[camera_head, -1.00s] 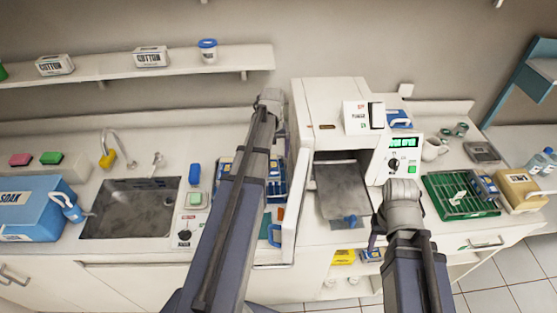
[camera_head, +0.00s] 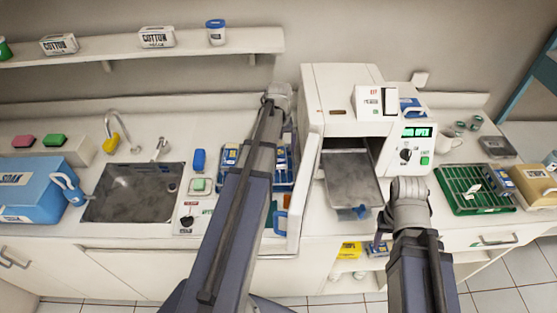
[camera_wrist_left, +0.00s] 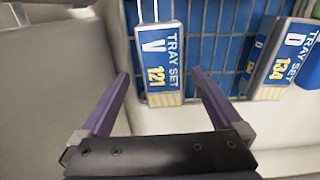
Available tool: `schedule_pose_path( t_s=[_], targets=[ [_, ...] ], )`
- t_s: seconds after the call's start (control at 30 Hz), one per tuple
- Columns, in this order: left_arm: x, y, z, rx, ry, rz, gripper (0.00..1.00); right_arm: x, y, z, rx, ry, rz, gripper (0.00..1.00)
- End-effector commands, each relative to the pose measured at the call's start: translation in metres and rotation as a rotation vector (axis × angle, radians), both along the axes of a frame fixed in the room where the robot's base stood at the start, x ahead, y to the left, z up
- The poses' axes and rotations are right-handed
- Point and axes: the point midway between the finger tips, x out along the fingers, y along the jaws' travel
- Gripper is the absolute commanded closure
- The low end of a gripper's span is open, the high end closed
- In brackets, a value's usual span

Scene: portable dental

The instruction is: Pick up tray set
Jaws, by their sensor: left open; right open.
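In the left wrist view, a tray set labelled V 121 (camera_wrist_left: 160,62), a grey and blue packet, stands in a blue wire rack (camera_wrist_left: 215,40). My left gripper (camera_wrist_left: 163,85) is open, with one purple finger on each side of this packet; I see no clear contact. A second tray set, D 134 (camera_wrist_left: 285,58), stands to its right, outside the fingers. In the head view, blue labelled packets (camera_head: 230,155) show beside my left forearm, which hides the left gripper and part of the rack. My right gripper (camera_head: 382,222) is mostly hidden by its wrist, near the steriliser's front.
The steriliser (camera_head: 340,88) stands open, its door (camera_head: 308,190) swung out to the right of the rack, its metal tray (camera_head: 351,178) pulled forward. A green rack (camera_head: 465,200) is at the right; a sink (camera_head: 132,193) and blue soak box (camera_head: 28,190) are at the left.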

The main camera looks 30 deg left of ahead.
Motion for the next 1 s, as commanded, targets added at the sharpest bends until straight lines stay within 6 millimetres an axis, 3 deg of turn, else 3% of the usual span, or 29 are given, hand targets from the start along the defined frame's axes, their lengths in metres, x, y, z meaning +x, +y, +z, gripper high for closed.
schedule_pose_path(
  t_s=[0.03,0.2,0.53,1.0],
  targets=[
    [-0.001,0.002,-0.013,0.000,0.000,0.001,0.00,0.000,0.000,-0.013,0.000,0.000,0.000,0.50],
    [-0.001,0.003,-0.033,0.000,0.000,0.000,0.00,0.000,0.000,-0.033,0.000,0.000,-0.001,0.50],
    [-0.001,0.003,-0.034,0.000,0.000,0.000,0.00,0.000,0.000,-0.034,0.000,0.000,-0.001,0.50],
    [-0.001,0.003,-0.034,0.000,0.000,0.000,0.53,0.000,0.000,-0.034,0.000,0.000,-0.001,0.50]
  ],
)
